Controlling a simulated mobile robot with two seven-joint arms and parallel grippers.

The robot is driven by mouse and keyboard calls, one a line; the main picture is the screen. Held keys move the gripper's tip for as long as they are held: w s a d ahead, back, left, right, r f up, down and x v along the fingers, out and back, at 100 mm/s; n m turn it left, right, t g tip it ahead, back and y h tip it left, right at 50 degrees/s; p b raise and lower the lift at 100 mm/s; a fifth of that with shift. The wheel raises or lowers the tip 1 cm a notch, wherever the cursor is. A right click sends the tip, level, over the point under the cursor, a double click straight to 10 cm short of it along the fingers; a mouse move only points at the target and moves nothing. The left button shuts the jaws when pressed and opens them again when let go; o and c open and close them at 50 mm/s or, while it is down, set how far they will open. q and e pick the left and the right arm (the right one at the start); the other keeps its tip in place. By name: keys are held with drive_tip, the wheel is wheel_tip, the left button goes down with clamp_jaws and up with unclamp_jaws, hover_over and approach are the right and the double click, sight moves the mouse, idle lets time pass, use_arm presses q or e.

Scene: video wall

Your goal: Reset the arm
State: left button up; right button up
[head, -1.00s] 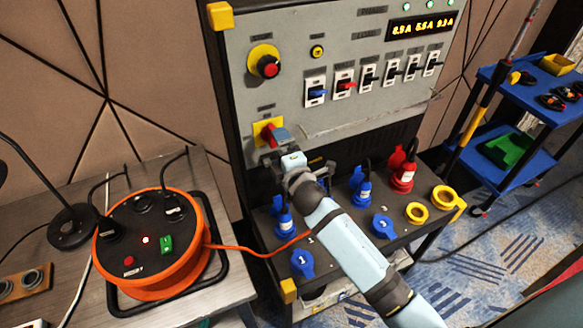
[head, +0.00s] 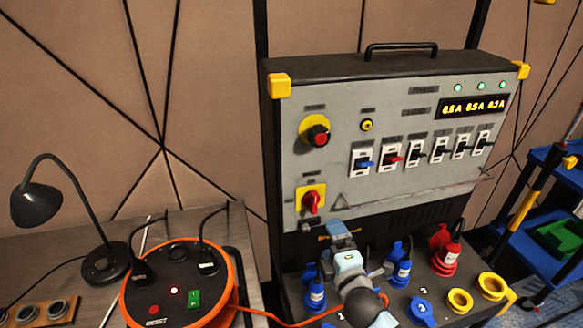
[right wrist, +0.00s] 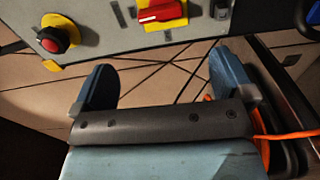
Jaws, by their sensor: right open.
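My right arm comes up from the bottom of the head view. Its gripper (head: 338,232) is just below and right of the red rotary switch (head: 311,201) on its yellow plate. In the right wrist view the two blue-grey fingers (right wrist: 160,82) are spread wide with nothing between them. The red switch handle (right wrist: 162,11) shows beyond them at the top, apart from the fingers. The grey power panel (head: 400,187) stands upright behind the gripper. My left gripper is not in view.
Blue plugs (head: 402,268) and a red plug (head: 446,257) stand on the panel's shelf around my right arm. An orange cable reel (head: 231,283) and a black lamp (head: 38,205) are on the left table. A blue trolley (head: 560,265) stands at right.

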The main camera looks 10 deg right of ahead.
drive_tip(key=s+f+m+g+y+p, duration=0.1)
drive_tip(key=s+f+m+g+p, duration=0.2)
drive_tip(key=s+m, duration=0.4)
drive_tip(key=s+f+m+g+y+p, duration=0.1)
drive_tip(key=s+f+m+g+p, duration=0.3)
drive_tip(key=s, duration=1)
wheel_tip(320, 180, down, 3)
drive_tip(key=m+p, duration=0.2)
drive_tip(key=m, duration=0.2)
drive_tip(key=shift+s+a+y, duration=0.25)
drive_tip(key=shift+a+y, duration=0.05)
drive_tip(key=shift+f, duration=0.1)
